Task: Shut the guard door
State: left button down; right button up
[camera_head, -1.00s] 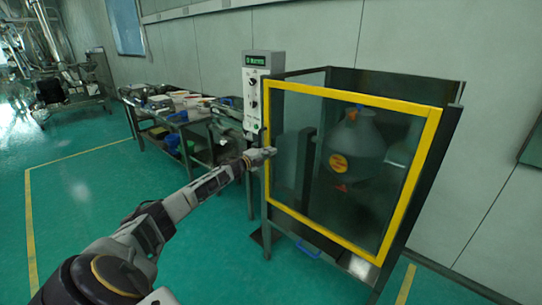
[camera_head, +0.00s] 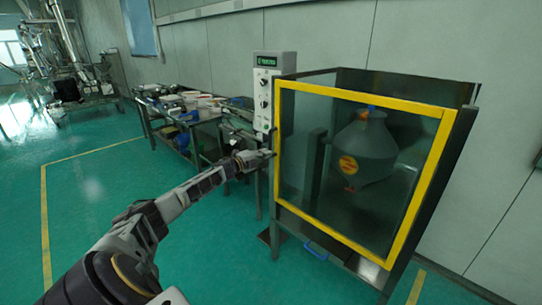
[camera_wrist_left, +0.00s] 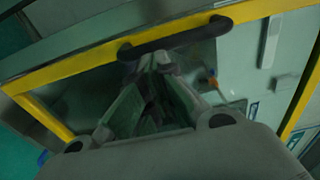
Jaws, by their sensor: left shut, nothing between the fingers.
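The guard door (camera_head: 448,150) is a clear panel in a yellow frame, standing across the front of a dark cabinet. It looks flush or nearly flush with the cabinet front; a small gap cannot be ruled out. My left gripper (camera_head: 267,155) is at the door's left edge, at about mid-height. In the left wrist view, a black bar handle (camera_wrist_left: 180,40) sits on the yellow frame (camera_wrist_left: 80,64). My left gripper (camera_wrist_left: 150,62) is shut and empty, its fingertips close to the handle; whether they touch it cannot be told. My right gripper is not in view.
Behind the panel hangs a grey vessel (camera_head: 365,150) with an orange label. A control box (camera_head: 266,85) stands at the cabinet's left. A bench (camera_head: 190,125) with tools and parts is farther left. Green floor (camera_head: 100,190) is clear in front of it.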

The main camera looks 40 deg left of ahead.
pick_arm(q)
jog(key=shift+s+a, duration=1.3)
jog(key=shift+a, duration=0.1)
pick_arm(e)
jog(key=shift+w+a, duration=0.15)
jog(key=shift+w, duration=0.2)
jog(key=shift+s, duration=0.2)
